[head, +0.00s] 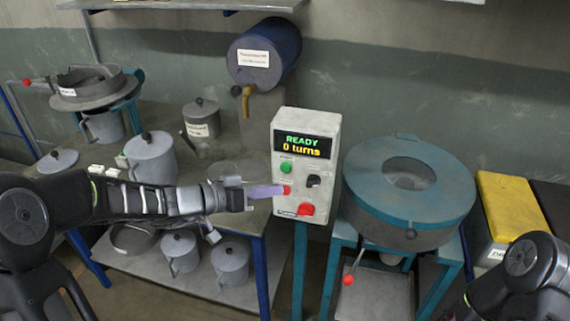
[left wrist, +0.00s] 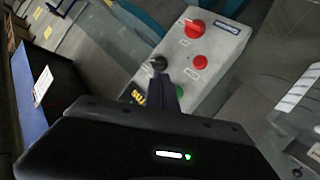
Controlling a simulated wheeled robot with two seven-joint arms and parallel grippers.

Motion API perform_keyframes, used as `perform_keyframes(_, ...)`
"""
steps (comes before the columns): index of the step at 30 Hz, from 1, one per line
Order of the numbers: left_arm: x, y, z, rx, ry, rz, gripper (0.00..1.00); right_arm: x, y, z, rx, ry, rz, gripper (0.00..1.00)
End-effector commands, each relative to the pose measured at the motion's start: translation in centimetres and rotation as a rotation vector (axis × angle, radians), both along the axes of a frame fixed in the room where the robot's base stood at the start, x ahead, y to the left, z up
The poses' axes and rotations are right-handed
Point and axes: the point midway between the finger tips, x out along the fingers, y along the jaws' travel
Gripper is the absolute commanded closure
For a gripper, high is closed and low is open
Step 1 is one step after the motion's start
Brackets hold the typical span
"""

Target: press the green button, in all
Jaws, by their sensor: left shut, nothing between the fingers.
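A pale control box (head: 280,140) stands on a blue post, its display (head: 303,146) reading "READY" and "0 turns". The green button (head: 286,168) sits just under the display at the left. A small red button (head: 287,189) is below it. My left gripper (head: 275,190) is shut and empty, its tips at the box front by the small red button and below the green one in the head view. I cannot tell whether they touch. My right gripper is out of view.
A black knob (head: 314,180) and a large red button (head: 306,209) share the panel. A round blue-rimmed machine (head: 409,215) stands right of the box. A blue drum (head: 264,55) is behind.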

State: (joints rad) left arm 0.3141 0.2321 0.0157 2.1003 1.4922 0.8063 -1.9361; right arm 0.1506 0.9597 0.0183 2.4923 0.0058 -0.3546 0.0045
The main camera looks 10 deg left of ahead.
Motion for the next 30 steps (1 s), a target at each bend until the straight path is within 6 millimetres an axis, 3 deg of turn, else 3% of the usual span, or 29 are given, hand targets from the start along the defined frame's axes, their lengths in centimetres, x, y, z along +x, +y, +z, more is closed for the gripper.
perform_keyframes(4, 2.0, -0.3, 0.4, 0.0, 0.001, -0.003, 1.0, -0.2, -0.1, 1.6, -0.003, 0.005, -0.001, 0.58)
perform_keyframes(6, 2.9, -0.3, -0.4, 0.001, -0.002, -0.003, 1.0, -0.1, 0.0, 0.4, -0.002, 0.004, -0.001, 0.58)
perform_keyframes(12, 4.3, -0.3, -0.2, 0.0, -0.001, -0.001, 1.0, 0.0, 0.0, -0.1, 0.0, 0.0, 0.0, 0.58)
perform_keyframes(30, 4.6, -0.3, 0.0, 0.001, 0.0, -0.001, 1.0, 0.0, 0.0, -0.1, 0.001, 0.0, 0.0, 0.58)
